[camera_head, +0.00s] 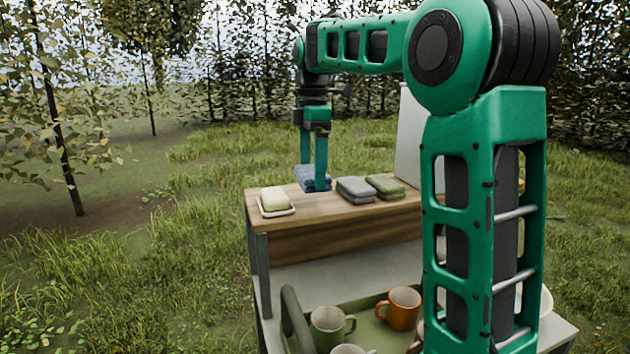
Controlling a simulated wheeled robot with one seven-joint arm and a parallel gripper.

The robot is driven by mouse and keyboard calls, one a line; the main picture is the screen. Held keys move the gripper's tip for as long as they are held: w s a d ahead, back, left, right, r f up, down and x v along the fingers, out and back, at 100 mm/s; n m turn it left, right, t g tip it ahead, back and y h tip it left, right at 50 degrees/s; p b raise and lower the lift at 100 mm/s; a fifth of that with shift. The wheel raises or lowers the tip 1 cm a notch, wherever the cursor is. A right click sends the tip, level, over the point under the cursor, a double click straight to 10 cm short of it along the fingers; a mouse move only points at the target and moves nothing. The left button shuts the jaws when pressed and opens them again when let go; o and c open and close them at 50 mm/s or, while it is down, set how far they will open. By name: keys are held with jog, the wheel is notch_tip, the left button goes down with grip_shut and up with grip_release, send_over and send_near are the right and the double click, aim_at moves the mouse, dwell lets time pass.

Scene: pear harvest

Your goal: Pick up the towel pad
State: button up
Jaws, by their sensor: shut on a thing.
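My gripper (313,172) points straight down over the far left part of the wooden cart top. Its two green fingers are shut on a folded blue-grey towel pad (306,184). The near finger covers part of that pad. I cannot tell whether the pad still touches the wood. A dark grey folded towel pad (356,190) lies just right of the gripper. A green-grey folded towel pad (386,187) lies right of that one.
A pale yellow block on a small white dish (277,211) sits at the top's left edge. A pale upright panel (410,135) stands behind the towels. My arm hides the right side.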

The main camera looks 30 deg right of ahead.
jog(key=s+a+r, duration=0.4)
jog(key=a+r, duration=0.1)
jog(key=a, duration=0.2)
jog(key=shift+a, duration=0.35)
jog(key=shift+r, duration=0.1)
jog(key=shift+o, duration=0.6)
jog(key=w, duration=0.7)
jog(key=shift+a, duration=0.2)
jog(key=shift+w+f, duration=0.15)
jog(key=shift+f, duration=0.9)
jog(key=shift+w+f, duration=0.2)
jog(key=shift+f, duration=0.85)
jog(key=shift+w+f, duration=0.15)
jog(key=shift+f, duration=0.9)
jog(key=shift+f, duration=0.6)
jog(key=shift+r, duration=3.6)
